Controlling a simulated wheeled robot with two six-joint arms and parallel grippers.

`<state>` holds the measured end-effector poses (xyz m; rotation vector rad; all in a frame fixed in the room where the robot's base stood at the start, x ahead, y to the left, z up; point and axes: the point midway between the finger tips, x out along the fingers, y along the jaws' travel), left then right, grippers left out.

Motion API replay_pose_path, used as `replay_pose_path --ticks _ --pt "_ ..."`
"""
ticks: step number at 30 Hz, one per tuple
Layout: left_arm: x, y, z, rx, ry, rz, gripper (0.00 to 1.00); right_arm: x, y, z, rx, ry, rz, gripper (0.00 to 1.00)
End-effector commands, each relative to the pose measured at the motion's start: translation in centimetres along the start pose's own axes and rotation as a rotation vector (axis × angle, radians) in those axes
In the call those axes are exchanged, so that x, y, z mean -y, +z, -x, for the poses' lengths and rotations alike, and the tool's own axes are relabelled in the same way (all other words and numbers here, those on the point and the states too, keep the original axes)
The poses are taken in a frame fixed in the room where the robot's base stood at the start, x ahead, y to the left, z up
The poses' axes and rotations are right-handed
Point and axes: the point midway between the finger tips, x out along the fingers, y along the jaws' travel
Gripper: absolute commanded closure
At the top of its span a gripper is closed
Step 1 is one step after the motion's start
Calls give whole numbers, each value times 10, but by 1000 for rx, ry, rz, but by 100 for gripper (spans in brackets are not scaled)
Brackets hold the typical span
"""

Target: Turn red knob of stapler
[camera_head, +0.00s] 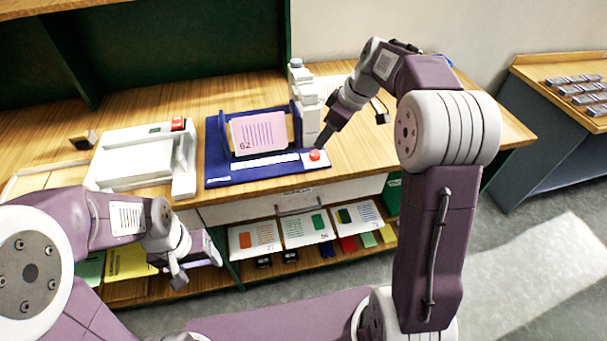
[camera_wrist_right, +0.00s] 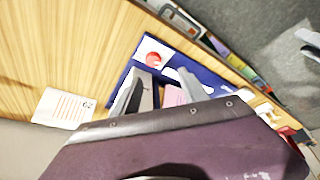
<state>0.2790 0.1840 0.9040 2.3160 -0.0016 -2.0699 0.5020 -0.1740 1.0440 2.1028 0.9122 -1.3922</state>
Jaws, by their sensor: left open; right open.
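The stapler (camera_head: 218,180) has a blue base and a white column and stands on the wooden table. Its red knob (camera_head: 315,155) is on a white patch at the base's front right corner. The knob also shows in the right wrist view (camera_wrist_right: 154,59), just beyond the fingertips. A pink card marked 62 (camera_head: 259,133) stands upright in the stapler. My right gripper (camera_head: 322,143) is open and empty, close above and beside the knob; whether it touches cannot be told. My left gripper (camera_head: 178,278) is open and empty, low in front of the table.
A white device (camera_head: 130,160) with a red part stands left of the stapler. Shelves under the table hold cards and colored items (camera_head: 308,228). A second table (camera_head: 555,70) stands at the right. The tabletop right of the stapler is mostly clear.

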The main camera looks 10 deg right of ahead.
Motion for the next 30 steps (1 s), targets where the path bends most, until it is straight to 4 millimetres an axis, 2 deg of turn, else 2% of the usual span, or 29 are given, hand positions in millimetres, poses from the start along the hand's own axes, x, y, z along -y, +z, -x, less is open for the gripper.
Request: replay_pose_path --ticks 1,5,8,15,21,30 --pt "0 0 -6 -1 0 0 30 -2 4 -6 2 0 -6 48" --pt "0 0 -4 -1 0 -1 30 -2 4 -4 2 1 -8 48" --pt "0 0 -5 -1 0 -1 30 -2 4 -13 3 0 -8 48" --pt "0 1 -8 0 0 0 30 -1 5 -63 4 -2 -8 48" --pt "0 1 -9 0 0 0 30 -1 5 -90 4 0 -8 48" --pt "0 1 -10 0 0 0 30 -2 4 -94 2 3 -8 48"
